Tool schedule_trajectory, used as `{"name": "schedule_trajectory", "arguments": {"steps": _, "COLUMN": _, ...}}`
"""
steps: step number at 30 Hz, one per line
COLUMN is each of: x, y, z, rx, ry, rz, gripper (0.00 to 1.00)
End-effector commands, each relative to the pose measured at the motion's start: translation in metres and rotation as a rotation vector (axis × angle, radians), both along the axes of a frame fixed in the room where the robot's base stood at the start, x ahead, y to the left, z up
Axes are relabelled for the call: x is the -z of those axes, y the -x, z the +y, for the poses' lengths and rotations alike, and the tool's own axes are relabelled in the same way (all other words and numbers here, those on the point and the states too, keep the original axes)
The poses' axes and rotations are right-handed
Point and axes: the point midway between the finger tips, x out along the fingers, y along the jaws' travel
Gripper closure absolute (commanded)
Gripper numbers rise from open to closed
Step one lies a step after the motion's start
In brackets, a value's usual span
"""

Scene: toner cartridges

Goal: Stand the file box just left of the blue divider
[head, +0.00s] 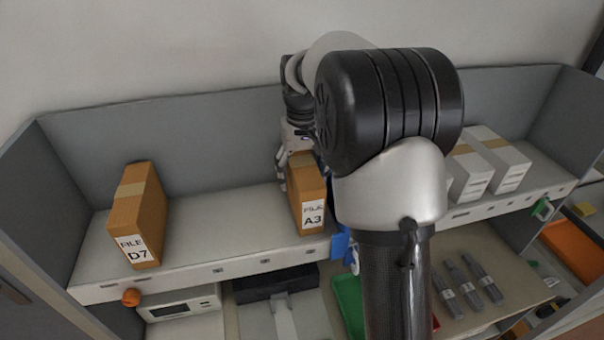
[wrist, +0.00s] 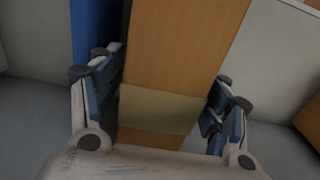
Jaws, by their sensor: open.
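An orange-brown file box labelled "FILE A3" (head: 309,195) stands upright on the shelf (head: 225,232), just left of the blue divider (head: 340,243). My arm hides most of the divider in the head view. In the wrist view the divider (wrist: 96,28) is close beside the file box (wrist: 180,50); I cannot tell whether they touch. My gripper (head: 293,162) is at the box's upper back part. Its open fingers (wrist: 162,92) lie on either side of the box in the wrist view.
Another file box, labelled "D7" (head: 139,215), stands at the shelf's left. White cartons (head: 497,160) stand on the right. The shelf is clear between the two file boxes. A grey back panel (head: 200,145) rises behind. Below are a green tray (head: 348,303) and grey cylinders (head: 468,282).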

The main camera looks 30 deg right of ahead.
Motion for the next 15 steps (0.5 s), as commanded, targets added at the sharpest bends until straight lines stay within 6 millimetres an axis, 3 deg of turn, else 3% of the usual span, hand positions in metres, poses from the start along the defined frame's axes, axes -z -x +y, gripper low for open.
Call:
{"name": "schedule_trajectory", "arguments": {"steps": 8, "x": -0.008, "y": 0.0, "z": 0.0, "rx": 0.0, "ry": 0.0, "rz": -0.002, "gripper": 0.3}}
{"name": "schedule_trajectory", "arguments": {"steps": 15, "x": -0.052, "y": -0.001, "z": 0.0, "rx": 0.0, "ry": 0.001, "rz": -0.006, "gripper": 0.3}}
